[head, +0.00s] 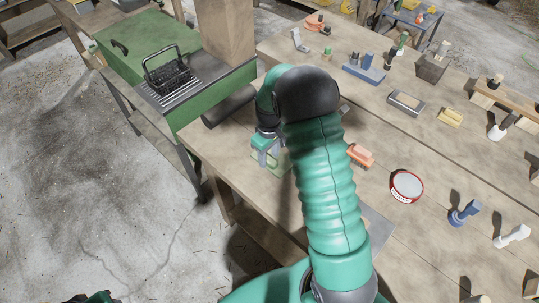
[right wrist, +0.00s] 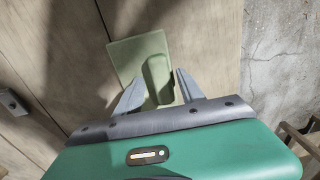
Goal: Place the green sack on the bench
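I cannot make out anything clearly shaped like a sack. The green thing by my right gripper (head: 266,150) is a pale green flat plate (right wrist: 127,58) with a rounded, handle-like bar (right wrist: 158,78) on top. It lies on the wooden bench (head: 232,172) near its left edge, and also shows partly in the head view (head: 283,161). In the right wrist view, my right gripper (right wrist: 160,86) is open, with one finger on each side of the bar. I cannot tell whether the fingers touch it. My left gripper is not in view.
A green chest (head: 135,45) and a black wire basket (head: 168,75) stand at the upper left. On the bench, an orange tool (head: 360,155), a red-rimmed tin (head: 406,186) and a blue tool (head: 463,213) lie right of my arm. Several other tools lie farther back.

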